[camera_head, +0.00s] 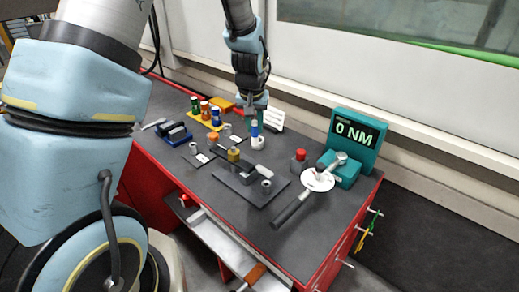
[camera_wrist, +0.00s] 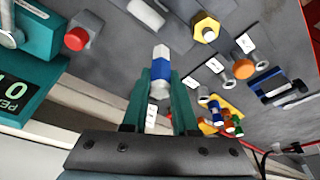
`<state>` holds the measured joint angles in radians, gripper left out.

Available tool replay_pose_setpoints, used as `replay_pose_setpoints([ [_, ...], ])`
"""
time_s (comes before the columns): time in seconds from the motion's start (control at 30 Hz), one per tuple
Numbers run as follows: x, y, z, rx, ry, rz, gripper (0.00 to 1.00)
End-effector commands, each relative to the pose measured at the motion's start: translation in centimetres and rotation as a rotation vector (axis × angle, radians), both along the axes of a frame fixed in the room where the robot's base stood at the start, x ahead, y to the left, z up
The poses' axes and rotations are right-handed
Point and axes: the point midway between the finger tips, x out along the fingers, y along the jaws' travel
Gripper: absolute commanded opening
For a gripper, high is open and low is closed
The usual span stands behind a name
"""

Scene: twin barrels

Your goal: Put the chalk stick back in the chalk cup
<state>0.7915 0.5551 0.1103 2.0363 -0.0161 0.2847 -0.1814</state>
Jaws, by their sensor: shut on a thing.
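My gripper (camera_head: 255,117) points down over the back of the dark bench top. It is shut on a blue and white stick, the chalk stick (camera_head: 254,128), which hangs roughly upright. In the wrist view the stick (camera_wrist: 161,68) shows white and blue bands between the green fingers (camera_wrist: 160,92). The cup is not clearly distinguishable in the wrist view.
A teal torque tester (camera_head: 357,140) reading "0 NM" stands to the right, near a red button (camera_head: 300,154) and a long wrench (camera_head: 294,209). A white card (camera_head: 271,119) stands behind. Coloured sockets sit in a yellow tray (camera_head: 208,121) to the left. A dark plate (camera_head: 237,187) lies in front.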

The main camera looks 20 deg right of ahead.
Motion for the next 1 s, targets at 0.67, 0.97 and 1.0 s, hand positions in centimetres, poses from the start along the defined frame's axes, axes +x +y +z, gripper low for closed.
replay_pose_setpoints([
  [0.67, 1.5, -0.7, 0.3, 0.0, -0.001, -0.004, 0.0],
  [0.97, 9.0, -4.2, 0.6, 0.003, -0.002, -0.046, 0.0],
  [1.0, 9.7, -4.4, 0.6, 0.003, -0.001, -0.051, 0.0],
])
